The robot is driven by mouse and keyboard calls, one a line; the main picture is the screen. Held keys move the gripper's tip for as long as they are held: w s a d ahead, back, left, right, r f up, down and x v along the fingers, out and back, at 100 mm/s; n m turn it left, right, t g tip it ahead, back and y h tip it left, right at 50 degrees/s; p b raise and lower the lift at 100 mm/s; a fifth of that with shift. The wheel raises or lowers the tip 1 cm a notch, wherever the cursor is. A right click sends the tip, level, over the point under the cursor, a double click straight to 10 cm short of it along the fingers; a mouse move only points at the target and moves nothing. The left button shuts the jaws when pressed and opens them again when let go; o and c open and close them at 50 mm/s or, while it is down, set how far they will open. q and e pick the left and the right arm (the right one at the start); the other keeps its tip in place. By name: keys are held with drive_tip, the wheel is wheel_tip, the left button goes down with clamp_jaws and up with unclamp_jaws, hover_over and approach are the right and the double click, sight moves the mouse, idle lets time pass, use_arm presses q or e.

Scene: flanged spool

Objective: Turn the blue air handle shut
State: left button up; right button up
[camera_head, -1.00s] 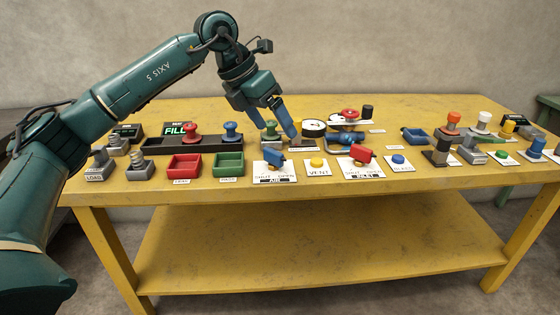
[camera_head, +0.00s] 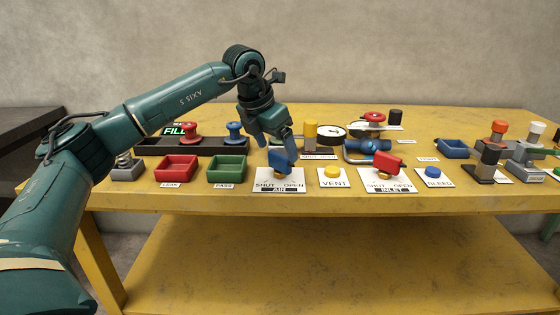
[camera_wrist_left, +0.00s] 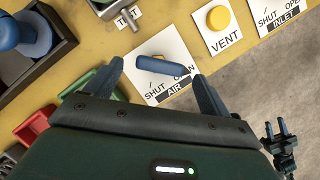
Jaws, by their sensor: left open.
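The blue air handle (camera_head: 280,162) sits on its white AIR plate (camera_head: 264,187), marked SHUT on the left and OPEN on the right. My left gripper (camera_head: 277,148) is open just above and behind the handle. In the left wrist view the handle (camera_wrist_left: 166,66) lies crosswise between the spread fingers of my left gripper (camera_wrist_left: 156,72), with no clear contact. One finger partly overlaps the handle in the head view, so its exact angle is hard to read. What looks like my right gripper (camera_wrist_left: 276,130) shows small at the lower right of the wrist view.
A yellow VENT button (camera_head: 332,172) and a red INLET handle (camera_head: 388,161) stand to the right. Red (camera_head: 177,169) and green (camera_head: 226,169) trays lie to the left. A gauge (camera_head: 331,132) and a yellow-topped post (camera_head: 310,133) stand behind. The table's front strip is clear.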

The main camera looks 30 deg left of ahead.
sight(279, 154)
use_arm(q)
drive_tip(key=shift+b+x, duration=0.3)
drive_tip(key=shift+x, duration=1.65)
drive_tip(key=shift+c, duration=0.3)
drive_tip(key=c, duration=0.9)
